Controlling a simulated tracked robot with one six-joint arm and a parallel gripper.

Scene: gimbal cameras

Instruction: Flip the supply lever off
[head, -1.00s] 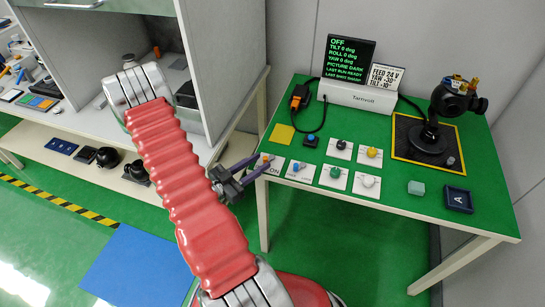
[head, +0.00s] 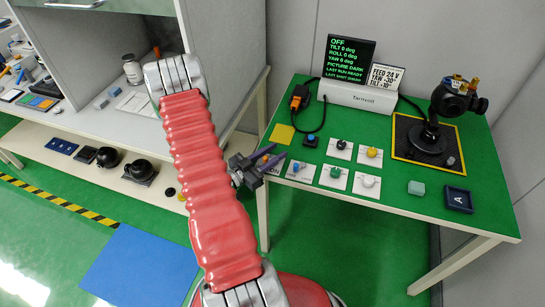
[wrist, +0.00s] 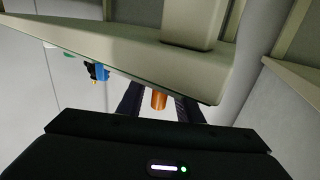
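The supply lever is an orange peg (wrist: 159,99) showing between my two dark fingers in the wrist view. In the head view its white plate (head: 272,171), marked ON, lies at the near left corner of the green table, and my fingers mostly hide the lever. My gripper (head: 278,156) is over that plate with its fingers apart; in the wrist view my gripper (wrist: 160,106) shows narrow gaps on both sides of the peg. I cannot tell whether a finger touches it. The display (head: 345,60) reads OFF at its top line.
A plate with a blue lever (head: 297,168) sits just right of the supply plate. Black (head: 341,145), yellow (head: 372,152), green (head: 335,172) and white (head: 368,181) knobs stand beyond. A yellow pad (head: 282,133) lies behind. A grey cabinet wall (head: 225,65) stands left.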

